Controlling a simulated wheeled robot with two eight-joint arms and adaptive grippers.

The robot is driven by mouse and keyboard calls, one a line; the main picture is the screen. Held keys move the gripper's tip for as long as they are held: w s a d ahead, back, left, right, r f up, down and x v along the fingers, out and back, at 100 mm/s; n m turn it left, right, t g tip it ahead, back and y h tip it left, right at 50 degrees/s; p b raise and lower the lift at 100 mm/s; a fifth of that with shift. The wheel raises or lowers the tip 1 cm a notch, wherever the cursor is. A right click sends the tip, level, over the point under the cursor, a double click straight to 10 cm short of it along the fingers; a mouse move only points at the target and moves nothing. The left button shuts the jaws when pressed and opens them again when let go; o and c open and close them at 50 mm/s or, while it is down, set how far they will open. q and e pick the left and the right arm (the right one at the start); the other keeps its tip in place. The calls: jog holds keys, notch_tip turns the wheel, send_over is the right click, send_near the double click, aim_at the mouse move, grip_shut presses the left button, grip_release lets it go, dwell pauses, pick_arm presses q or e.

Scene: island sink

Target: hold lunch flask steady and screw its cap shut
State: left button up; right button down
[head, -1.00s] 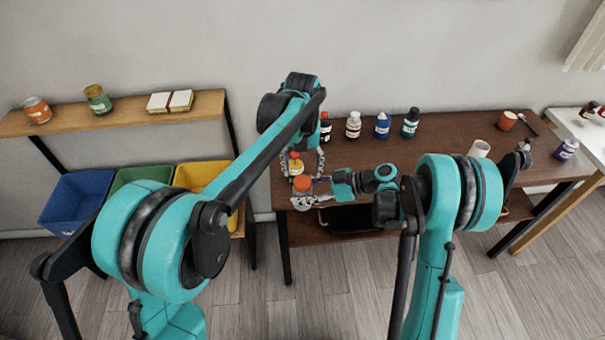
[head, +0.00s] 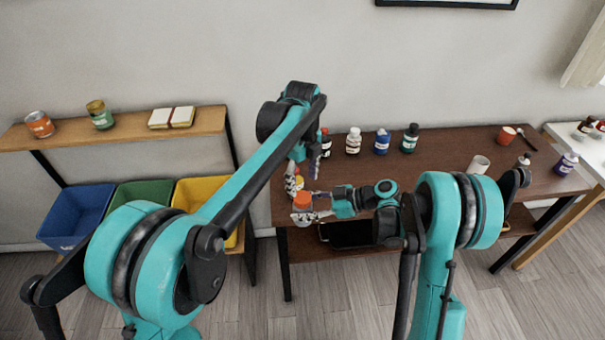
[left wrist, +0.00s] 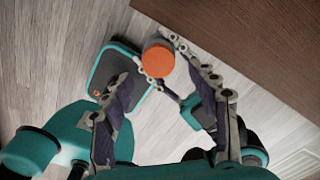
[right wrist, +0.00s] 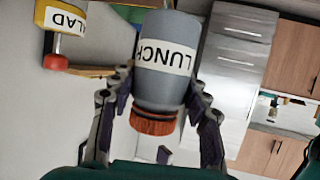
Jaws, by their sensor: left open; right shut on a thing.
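The lunch flask (right wrist: 168,55) is grey with a white "LUNCH" label. My right gripper (right wrist: 158,88) is shut on its body. The orange-red cap (right wrist: 153,122) sits on the flask's mouth; how tightly it sits I cannot tell. In the head view the cap (head: 302,199) is at the table's front left corner, and the left wrist view shows the cap (left wrist: 158,58) over the floor, just off the table edge. My left gripper (head: 304,170) is above the cap, its fingers (left wrist: 164,88) spread and apart from it. The right gripper partly hides the flask.
Several bottles (head: 382,142) line the back of the brown table (head: 440,160). A white cup (head: 479,164) and a red mug (head: 507,135) are further right. The table's middle is clear.

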pick_arm(q)
jog(key=n, duration=0.4)
jog(key=shift+r+n, duration=0.2)
jog(key=shift+n, duration=0.2)
jog(key=n, duration=0.4)
jog(key=shift+s+r+n, duration=0.1)
jog(key=shift+r+n, duration=0.05)
jog(key=shift+n, duration=0.25)
jog(key=n, duration=0.4)
jog(key=shift+r+n, duration=0.15)
jog(key=shift+n, duration=0.25)
jog(key=n, duration=0.4)
jog(key=shift+r, duration=0.15)
jog(key=n, duration=0.5)
jog(key=shift+r, duration=0.15)
jog(key=n, duration=0.4)
jog(key=shift+r+n, duration=0.15)
jog(key=shift+n, duration=0.25)
jog(key=n, duration=0.4)
jog(key=shift+s+r, duration=0.1)
jog(key=shift+r, duration=0.05)
jog(key=n, duration=0.4)
jog(key=shift+r+n, duration=0.15)
jog(key=shift+n, duration=0.15)
